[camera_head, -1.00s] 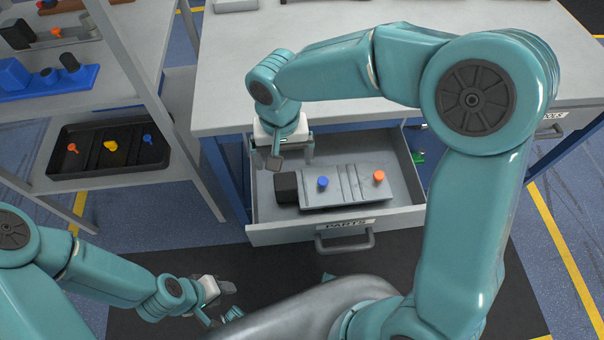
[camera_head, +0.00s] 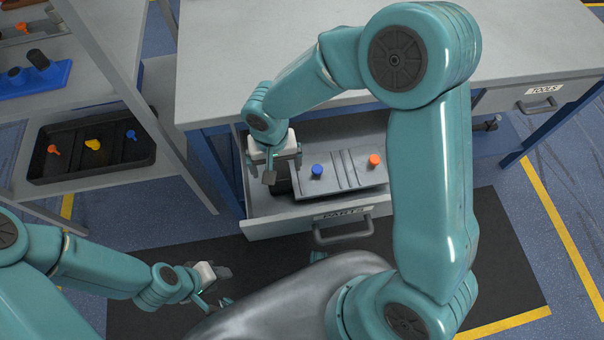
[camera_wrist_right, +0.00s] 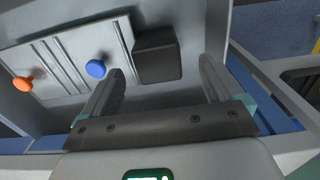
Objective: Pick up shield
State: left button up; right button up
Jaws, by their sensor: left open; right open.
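I cannot tell for sure which thing is the shield. A dark block (camera_head: 281,181) lies in the open drawer, at the left end of a grey plate (camera_head: 345,172) with a blue knob (camera_head: 317,171) and an orange knob (camera_head: 374,160). My right gripper (camera_head: 273,170) is open and empty above the drawer's left part, partly hiding the block. In the right wrist view the dark block (camera_wrist_right: 157,55) shows beyond and between the open fingers (camera_wrist_right: 162,70), apparently not held. My left gripper (camera_head: 218,287) is open and empty at the lower left, away from the drawer.
The drawer (camera_head: 265,227) marked PARTS stands open under the grey workbench (camera_head: 230,60); its walls surround the plate. A shelf unit (camera_head: 130,80) at the left holds a black tray (camera_head: 60,172) with small coloured parts. My right upper arm crosses in front of the bench.

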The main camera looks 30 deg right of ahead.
aim_at(278, 173)
jog(key=f, duration=0.5)
jog(key=shift+w+d, duration=0.2)
jog(key=shift+s, duration=0.1)
jog(key=c, duration=1.3)
jog(key=shift+r, duration=0.15)
